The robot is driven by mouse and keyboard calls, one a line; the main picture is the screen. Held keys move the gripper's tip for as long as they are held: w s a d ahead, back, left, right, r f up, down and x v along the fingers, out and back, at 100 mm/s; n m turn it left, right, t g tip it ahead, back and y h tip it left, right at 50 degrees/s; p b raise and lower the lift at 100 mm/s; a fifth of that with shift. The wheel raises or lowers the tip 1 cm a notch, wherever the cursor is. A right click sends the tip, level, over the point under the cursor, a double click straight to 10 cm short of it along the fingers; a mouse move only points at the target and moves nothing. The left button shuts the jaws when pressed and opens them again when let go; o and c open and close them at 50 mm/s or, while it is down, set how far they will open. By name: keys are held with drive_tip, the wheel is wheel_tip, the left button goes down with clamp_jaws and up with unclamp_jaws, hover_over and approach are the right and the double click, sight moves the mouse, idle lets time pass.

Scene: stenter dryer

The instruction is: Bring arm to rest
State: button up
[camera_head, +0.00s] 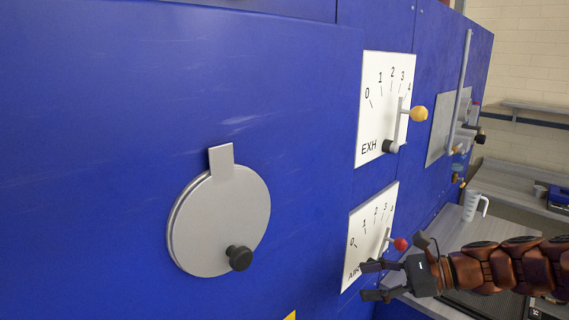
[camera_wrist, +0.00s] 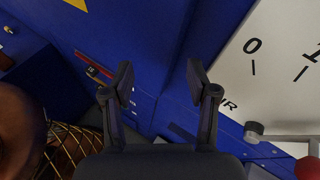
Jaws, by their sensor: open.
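My gripper (camera_head: 388,270) is at the lower right of the head view, at the end of my copper-coloured arm. Its fingers are spread, with nothing between them. In the wrist view the two dark fingertips (camera_wrist: 160,80) stand apart in front of the blue panel. The lower white dial plate (camera_head: 359,246), partly covered by my gripper, has a lever with a red knob (camera_head: 401,245) close to my upper finger. I cannot tell whether they touch. In the wrist view the red knob (camera_wrist: 308,169) is at the lower right corner, outside the fingers.
An upper dial plate marked EXH (camera_head: 375,120) has a lever with a yellow knob (camera_head: 419,114). A round grey cover (camera_head: 215,215) with a black knob is on the blue machine wall (camera_head: 90,130) at left. A pale jug (camera_head: 471,207) stands on a surface behind my arm.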

drive_tip(key=s+a+f+n+g+h, duration=0.25)
drive_tip(key=s+a+n, duration=0.2)
drive_tip(key=s, duration=0.35)
drive_tip(key=s+a+f+n+g+h, duration=0.1)
drive_tip(key=s+a+n+g+h, duration=0.25)
drive_tip(key=s+n, duration=0.3)
drive_tip(key=s+d+f+n+h, duration=0.2)
drive_tip(key=s+d+n+h, duration=0.1)
drive_tip(key=s, duration=0.4)
drive_tip(key=s+d+f+n+h, duration=0.2)
drive_tip(key=s+d+n+h, duration=0.2)
drive_tip(key=s, duration=0.3)
drive_tip(key=shift+d+n+h, duration=0.3)
drive_tip(key=shift+d+n, duration=0.3)
drive_tip(key=shift+f, duration=0.1)
idle(0.5)
